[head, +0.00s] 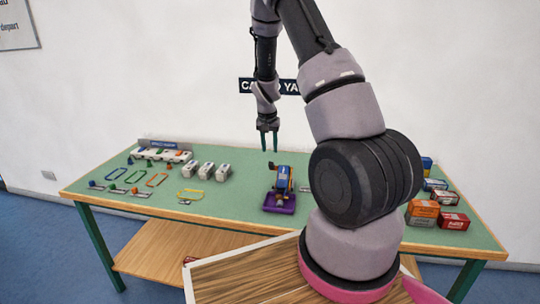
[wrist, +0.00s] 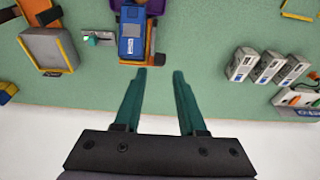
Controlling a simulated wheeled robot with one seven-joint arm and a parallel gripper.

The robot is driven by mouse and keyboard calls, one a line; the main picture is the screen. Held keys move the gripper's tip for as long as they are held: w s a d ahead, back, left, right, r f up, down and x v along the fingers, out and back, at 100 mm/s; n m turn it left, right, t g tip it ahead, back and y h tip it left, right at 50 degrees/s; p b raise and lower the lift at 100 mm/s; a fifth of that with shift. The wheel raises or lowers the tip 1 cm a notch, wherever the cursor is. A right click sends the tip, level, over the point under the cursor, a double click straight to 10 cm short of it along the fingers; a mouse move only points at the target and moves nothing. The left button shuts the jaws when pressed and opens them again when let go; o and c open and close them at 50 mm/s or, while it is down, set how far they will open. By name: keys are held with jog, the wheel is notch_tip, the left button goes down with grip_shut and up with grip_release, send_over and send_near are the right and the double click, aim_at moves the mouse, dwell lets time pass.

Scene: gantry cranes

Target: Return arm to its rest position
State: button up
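My gripper (head: 269,141) hangs above the middle of the green table (head: 240,220), fingers pointing down. In the wrist view my gripper (wrist: 159,78) has its two green fingers apart with nothing between them. In the wrist view a blue block (wrist: 132,40) on that crane lies just beyond the left fingertip. The fingers look clear of it. My arm rises from the right and hides part of the table's right side.
Several white blocks (head: 222,172) stand left of the crane. Colored frames (head: 157,180) and a white rack (head: 160,154) are farther left. Orange and red boxes (head: 423,209) are stacked at the right. A wooden shelf (head: 165,254) is below. The air around my gripper is clear.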

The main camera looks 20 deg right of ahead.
jog(key=shift+r, duration=0.25)
jog(key=s+a+r+t+y, duration=0.15)
jog(key=s+r, duration=0.25)
jog(key=r, duration=0.4)
jog(key=s+a+r, duration=0.3)
jog(key=s+r, duration=0.1)
jog(key=r, duration=0.5)
jog(key=s+a+r+t+y, duration=0.15)
jog(key=s+r, duration=0.25)
jog(key=r, duration=0.4)
jog(key=s+a+r+n, duration=0.1)
jog(key=s+a+r, duration=0.1)
jog(key=s, duration=0.4)
jog(key=s+a+r+t, duration=0.1)
jog(key=s+r, duration=0.2)
jog(key=s, duration=0.4)
jog(key=s+a+r+n, duration=0.1)
jog(key=s+a+r, duration=0.1)
jog(key=s, duration=0.4)
jog(key=shift+s+a+r+n+t+y, duration=0.2)
jog(key=shift+a+r+n+t+y, duration=0.15)
jog(key=shift+r, duration=0.45)
jog(key=shift+d, duration=0.1)
